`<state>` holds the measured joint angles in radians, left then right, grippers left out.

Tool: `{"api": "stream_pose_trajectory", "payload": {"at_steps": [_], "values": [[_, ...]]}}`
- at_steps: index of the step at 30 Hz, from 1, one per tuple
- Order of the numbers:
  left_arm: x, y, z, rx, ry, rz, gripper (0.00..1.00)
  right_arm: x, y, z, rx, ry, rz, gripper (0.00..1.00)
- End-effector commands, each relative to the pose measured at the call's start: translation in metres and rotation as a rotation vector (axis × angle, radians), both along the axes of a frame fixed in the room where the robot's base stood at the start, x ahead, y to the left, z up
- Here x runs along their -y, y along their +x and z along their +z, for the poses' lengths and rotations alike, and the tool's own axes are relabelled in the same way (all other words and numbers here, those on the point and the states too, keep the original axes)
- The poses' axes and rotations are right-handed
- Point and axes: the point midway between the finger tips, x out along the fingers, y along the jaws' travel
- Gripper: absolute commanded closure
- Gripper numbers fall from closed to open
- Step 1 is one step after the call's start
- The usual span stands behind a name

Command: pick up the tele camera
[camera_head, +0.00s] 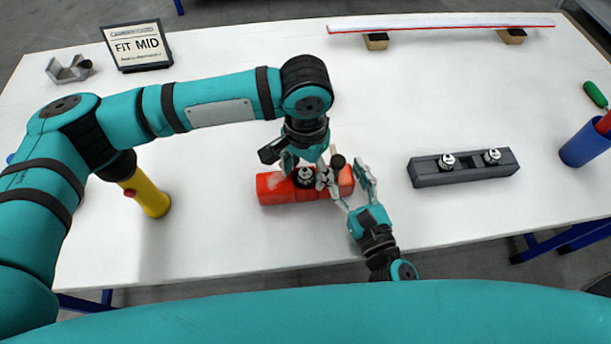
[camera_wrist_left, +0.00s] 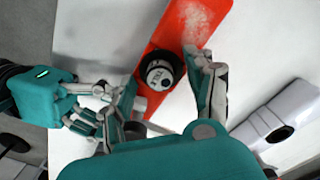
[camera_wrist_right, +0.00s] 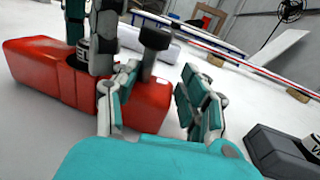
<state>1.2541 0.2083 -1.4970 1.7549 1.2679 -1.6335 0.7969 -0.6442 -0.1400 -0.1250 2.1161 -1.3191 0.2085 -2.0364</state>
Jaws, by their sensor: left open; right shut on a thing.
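The tele camera (camera_wrist_left: 158,75) is a small black cylinder with a pale, lettered top, upright in an orange-red holder (camera_wrist_left: 175,35). In the head view the camera (camera_head: 304,176) sits near the holder's middle. My left gripper (camera_head: 305,168) is above it, open, with fingers on either side; contact cannot be told. My right gripper (camera_wrist_right: 160,95) is at the holder's right end, beside a black knob (camera_wrist_right: 155,38) on a stem. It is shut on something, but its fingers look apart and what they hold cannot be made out.
A dark grey block (camera_head: 462,172) with two small cylinders lies to the right. A blue cup (camera_head: 586,145) stands at the right edge. A FIT MID sign (camera_head: 137,46) and a long rail (camera_head: 440,24) are at the back.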

Motion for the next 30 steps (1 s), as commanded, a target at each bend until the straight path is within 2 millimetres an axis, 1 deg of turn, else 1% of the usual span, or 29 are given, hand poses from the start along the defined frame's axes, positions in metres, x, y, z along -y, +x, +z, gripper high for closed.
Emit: {"api": "stream_pose_trajectory", "payload": {"at_steps": [2,8,18,21,30], "values": [[0.0000,0.0003,-0.0034,0.001,-0.001,0.000,0.45,0.0002,-0.0001,-0.0003,-0.001,0.001,-0.001,0.80],[0.0000,0.0004,-0.0036,0.001,-0.001,0.000,0.45,0.0002,-0.0001,-0.0003,-0.001,0.001,-0.001,0.80],[-0.0001,0.0005,-0.0033,0.001,-0.001,0.000,0.89,0.0003,0.0000,-0.0003,-0.001,0.001,-0.001,0.80],[-0.0002,0.0006,-0.0033,0.001,-0.001,0.001,1.00,0.0003,0.0000,-0.0003,-0.001,0.001,-0.001,0.80],[0.0001,0.0007,0.0000,0.001,-0.001,0.000,1.00,0.0003,0.0000,-0.0002,-0.001,0.001,-0.001,0.80]]}}
